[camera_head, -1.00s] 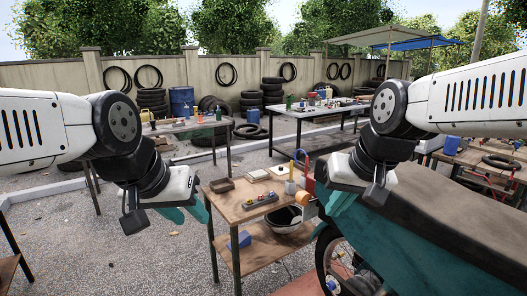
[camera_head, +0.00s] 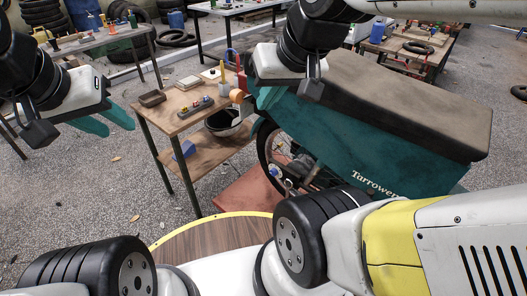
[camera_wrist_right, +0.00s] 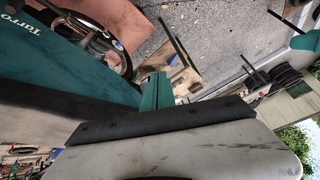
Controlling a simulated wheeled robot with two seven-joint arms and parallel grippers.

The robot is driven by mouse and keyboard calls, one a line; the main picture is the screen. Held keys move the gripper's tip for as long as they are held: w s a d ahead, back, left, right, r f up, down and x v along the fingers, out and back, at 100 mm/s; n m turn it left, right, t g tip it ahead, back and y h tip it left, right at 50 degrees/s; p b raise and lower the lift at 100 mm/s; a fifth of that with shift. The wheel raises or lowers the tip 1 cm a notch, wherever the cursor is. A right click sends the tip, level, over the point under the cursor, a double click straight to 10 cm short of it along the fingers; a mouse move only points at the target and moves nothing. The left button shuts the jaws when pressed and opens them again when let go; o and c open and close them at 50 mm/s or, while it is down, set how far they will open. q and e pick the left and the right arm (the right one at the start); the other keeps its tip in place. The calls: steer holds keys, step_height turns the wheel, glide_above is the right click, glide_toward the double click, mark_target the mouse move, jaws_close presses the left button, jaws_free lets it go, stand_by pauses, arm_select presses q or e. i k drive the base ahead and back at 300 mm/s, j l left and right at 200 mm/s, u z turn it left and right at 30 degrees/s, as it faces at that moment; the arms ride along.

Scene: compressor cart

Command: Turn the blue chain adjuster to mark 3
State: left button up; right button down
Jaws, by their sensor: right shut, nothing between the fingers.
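The teal motorcycle (camera_head: 350,125) with a dark seat stands right of centre in the head view. A small blue part, apparently the chain adjuster (camera_head: 273,171), shows at its wheel hub; its marks are too small to read. My right gripper (camera_wrist_right: 156,92) is shut and empty, above the bike's rear end and well apart from the blue part. The motorcycle's teal panel (camera_wrist_right: 45,65) and wheel also show in the right wrist view, but I cannot make out the adjuster there. My left gripper (camera_head: 108,119) is open and empty, out to the left over the ground.
A small wooden table (camera_head: 180,112) with a tool tray and a lower shelf stands left of the motorcycle. A blue box (camera_head: 183,149) lies on that shelf. A reddish plate (camera_head: 250,190) lies under the wheel. Gravel (camera_head: 80,200) is free at left.

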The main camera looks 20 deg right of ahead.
mark_target(273, 172)
steer(key=j+z, duration=0.1)
steer(key=j, duration=0.55)
steer(key=k+j+z, duration=0.15)
steer(key=j, duration=0.45)
steer(key=i, duration=0.05)
